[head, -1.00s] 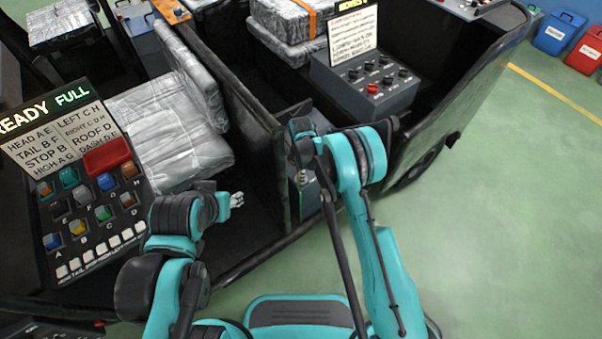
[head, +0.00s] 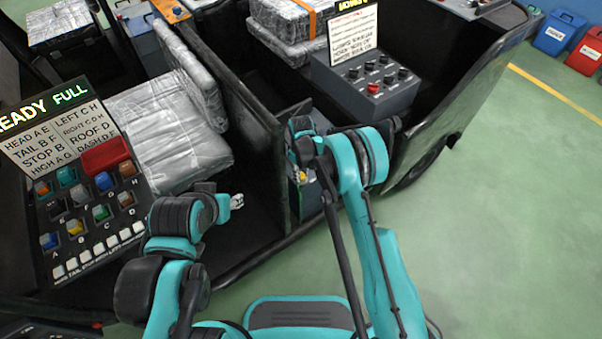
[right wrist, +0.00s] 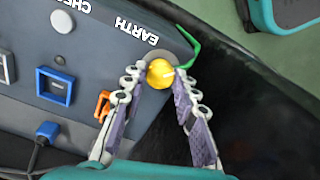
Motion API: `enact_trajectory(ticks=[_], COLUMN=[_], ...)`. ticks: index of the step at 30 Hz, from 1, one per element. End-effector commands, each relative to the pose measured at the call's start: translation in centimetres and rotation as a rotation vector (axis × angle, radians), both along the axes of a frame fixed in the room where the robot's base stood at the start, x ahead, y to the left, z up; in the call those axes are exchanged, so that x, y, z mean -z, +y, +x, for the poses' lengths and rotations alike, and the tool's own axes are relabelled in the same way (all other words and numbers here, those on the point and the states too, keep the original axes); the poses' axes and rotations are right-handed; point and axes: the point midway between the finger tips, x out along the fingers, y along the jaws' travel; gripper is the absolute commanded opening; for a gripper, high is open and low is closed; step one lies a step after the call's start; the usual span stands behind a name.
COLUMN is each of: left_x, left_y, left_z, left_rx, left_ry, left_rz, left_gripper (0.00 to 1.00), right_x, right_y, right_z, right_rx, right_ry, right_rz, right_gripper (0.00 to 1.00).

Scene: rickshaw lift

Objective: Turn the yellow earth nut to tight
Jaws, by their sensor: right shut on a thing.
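The yellow earth nut (right wrist: 160,73) sits at the edge of a grey panel (right wrist: 85,75), just below the printed word EARTH in the right wrist view. My right gripper (right wrist: 160,77) is shut on it, with one finger on each side of the nut. A green wire or lug (right wrist: 192,48) runs out beside the nut. In the head view my right gripper (head: 303,176) is at the cart's side, with a small spot of yellow showing there. My left gripper (head: 237,201) hangs in front of the cart, away from the nut; its fingers are too small to judge.
Near the nut the panel carries a blue-framed socket (right wrist: 54,86), a blue plug (right wrist: 47,131) with a cable, and an orange part (right wrist: 102,106). A button console (head: 85,215) stands at left. Green floor (head: 500,220) is clear at right.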

Motion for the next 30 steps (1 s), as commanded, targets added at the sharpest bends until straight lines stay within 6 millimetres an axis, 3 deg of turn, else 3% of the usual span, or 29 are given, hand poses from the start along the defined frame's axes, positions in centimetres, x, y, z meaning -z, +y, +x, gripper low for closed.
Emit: enact_trajectory(ticks=[18,30], left_x=[0.01,0.01], left_y=[0.0,0.0], left_z=[0.01,0.01], left_rx=[0.0,0.0], left_ry=[0.0,0.0], left_rz=[0.0,0.0], left_gripper=[0.44,0.44], right_x=[0.03,0.03], right_y=[0.0,-0.01], right_z=[0.01,0.03], right_rx=[0.568,0.796], right_ry=[-0.001,-0.001], right_rz=[0.001,0.001], right_gripper=[0.0,0.0])
